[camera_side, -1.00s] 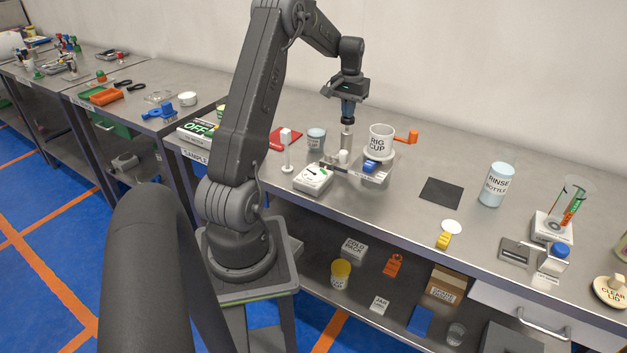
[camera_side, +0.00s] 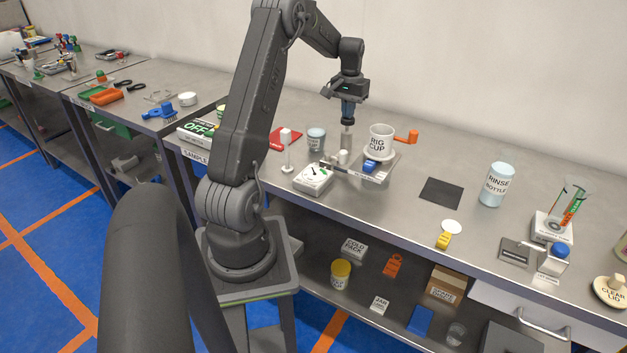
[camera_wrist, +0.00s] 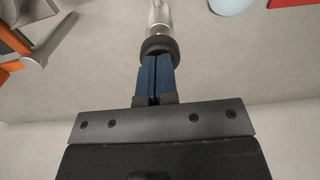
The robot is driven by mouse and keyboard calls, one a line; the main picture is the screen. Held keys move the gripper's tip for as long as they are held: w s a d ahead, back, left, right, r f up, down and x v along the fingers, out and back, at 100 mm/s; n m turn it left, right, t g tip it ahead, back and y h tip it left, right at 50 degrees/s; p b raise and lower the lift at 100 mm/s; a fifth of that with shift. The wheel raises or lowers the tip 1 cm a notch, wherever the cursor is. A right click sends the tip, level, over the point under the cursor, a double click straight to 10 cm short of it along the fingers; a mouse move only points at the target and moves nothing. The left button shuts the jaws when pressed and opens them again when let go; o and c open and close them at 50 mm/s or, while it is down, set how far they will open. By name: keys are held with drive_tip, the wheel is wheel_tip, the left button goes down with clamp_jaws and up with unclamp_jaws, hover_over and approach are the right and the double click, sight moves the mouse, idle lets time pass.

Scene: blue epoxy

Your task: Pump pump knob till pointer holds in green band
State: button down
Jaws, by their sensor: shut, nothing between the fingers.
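The pump (camera_side: 346,140) is an upright metal cylinder on the bench, just left of the rig cup. My gripper (camera_side: 347,121) points straight down above it, its blue fingers shut with nothing between them. In the wrist view my shut fingers (camera_wrist: 155,75) meet or nearly meet the dark round pump knob (camera_wrist: 159,46) at the top of the metal pump; contact cannot be told. The gauge (camera_side: 313,181) is a white box with a dial in front of the pump. It has a dark pointer and a small green mark, too small to read exactly.
The rig cup (camera_side: 381,138) stands right of the pump, with an orange handle (camera_side: 410,137) beside it and a blue clip (camera_side: 370,166) below. A white-topped post (camera_side: 286,150) and a pale blue cup (camera_side: 316,139) stand to the left. Bench around the dark mat (camera_side: 441,192) is open.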

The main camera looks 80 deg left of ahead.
drive_tip(key=shift+r, duration=0.2)
idle(0.3)
drive_tip(key=shift+f, duration=1.35)
drive_tip(key=shift+r, duration=1.3)
idle(0.3)
idle(0.5)
